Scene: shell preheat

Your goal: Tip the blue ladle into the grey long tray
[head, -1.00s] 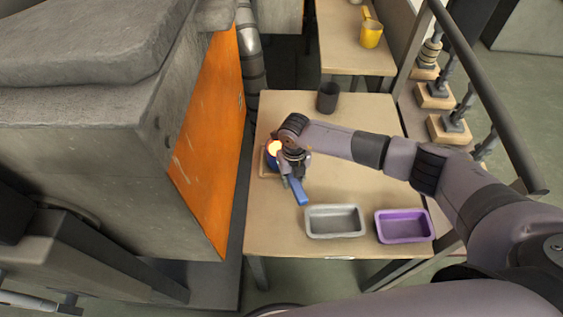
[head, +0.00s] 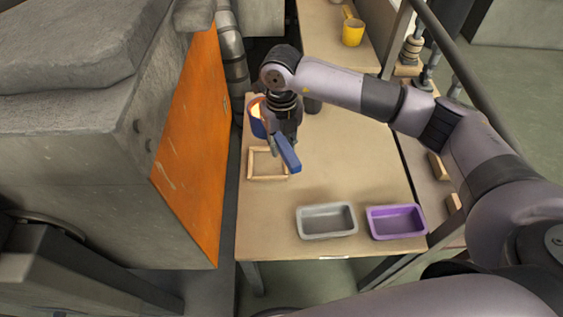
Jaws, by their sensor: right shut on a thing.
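The blue ladle (head: 288,153) is in my right gripper (head: 279,138), which is shut on its handle. Its round cup (head: 257,121) has a blue wall and a bright glow inside, and part of it is hidden behind my gripper. The ladle is above the table's left side, near the square wooden frame, and its cup looks about upright. The grey long tray (head: 327,234) sits at the table's front, to the right of and nearer than the ladle. No contents show in it. My left gripper is not in view.
A purple tray (head: 397,236) stands just right of the grey one. The wooden frame (head: 267,178) lies empty on the table (head: 350,165). An orange-sided block (head: 198,150) borders the left. A yellow ladle (head: 353,32) is farther back.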

